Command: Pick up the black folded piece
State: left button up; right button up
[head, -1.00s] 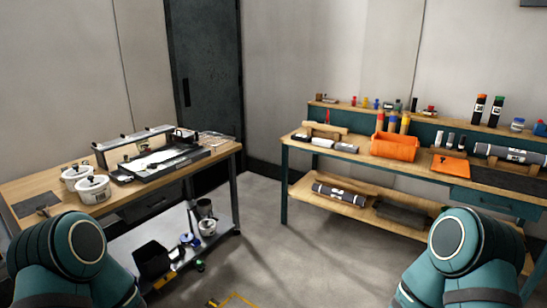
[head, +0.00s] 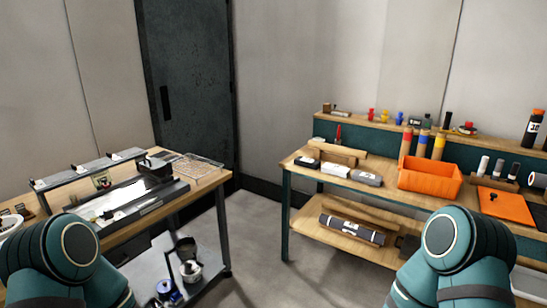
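A dark, flat piece (head: 408,243) lies on the lower shelf of the right-hand bench, to the right of a dark roll. It may be the black folded piece, but I cannot tell its folds. My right arm hides much of it. Neither gripper shows in the head view; only teal upper links of my two arms show at the bottom left and bottom right.
The right-hand bench (head: 297,160) carries an orange bin (head: 430,180), an orange sheet (head: 505,205) and small tools. A dark roll (head: 352,229) lies on its lower shelf. The left-hand bench (head: 208,182) holds a black tray (head: 125,205). Floor between the benches is clear.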

aim_at(312, 163)
jog(key=i+j+z, duration=0.15)
jog(key=i, duration=0.55)
jog(key=i+j+z, duration=0.2)
jog(key=i, duration=0.5)
jog(key=i+j+z, duration=0.15)
jog(key=i+z, duration=0.25)
jog(key=i+j+z, duration=0.4)
jog(key=i+l, duration=0.05)
jog(key=i, duration=0.05)
